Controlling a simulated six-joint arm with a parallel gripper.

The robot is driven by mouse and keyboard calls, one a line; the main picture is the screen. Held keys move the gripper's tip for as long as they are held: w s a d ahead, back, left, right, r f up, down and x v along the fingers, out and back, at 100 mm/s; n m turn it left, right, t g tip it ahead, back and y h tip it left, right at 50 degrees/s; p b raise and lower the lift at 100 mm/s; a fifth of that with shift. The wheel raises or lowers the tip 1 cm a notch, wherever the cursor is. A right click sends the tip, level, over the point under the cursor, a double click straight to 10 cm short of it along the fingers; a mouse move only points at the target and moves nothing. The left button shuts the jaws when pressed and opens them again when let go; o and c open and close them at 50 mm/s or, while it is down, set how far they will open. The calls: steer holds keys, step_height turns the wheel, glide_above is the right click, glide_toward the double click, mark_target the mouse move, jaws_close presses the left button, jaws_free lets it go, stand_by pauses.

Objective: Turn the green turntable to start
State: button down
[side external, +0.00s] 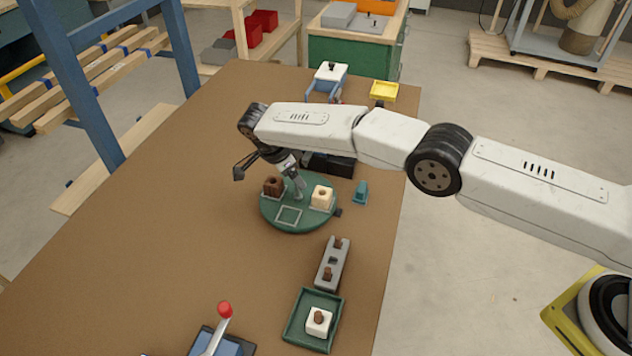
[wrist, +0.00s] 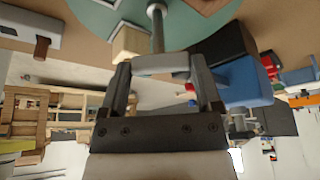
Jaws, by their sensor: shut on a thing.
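The green turntable (side external: 268,213) lies on the brown table in the side view. It bears a brown block (side external: 272,187) at its left, a cream block (side external: 322,198) at its right and an empty square outline (side external: 289,215) at its front. A dark tab (side external: 338,212) sticks out from its right edge. A teal marker (side external: 361,193) stands apart, just right of the rim. My gripper (wrist: 162,65) is shut on the pale crossbar at the top of the turntable's grey post (wrist: 157,30). In the side view my gripper (side external: 292,172) is over the turntable's middle, partly hidden by my wrist.
A red-knobbed lever (side external: 224,310) is at the front edge. A black box (side external: 330,164) lies behind the turntable. The table's left is clear.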

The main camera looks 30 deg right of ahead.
steer(key=shift+r, duration=0.1)
jaws_free()
steer(key=d+r+v, duration=0.1)
steer(key=d+v, duration=0.1)
steer(key=v, duration=0.9)
steer(key=shift+r, duration=0.2)
stand_by(0.5)
steer(key=shift+d, duration=0.1)
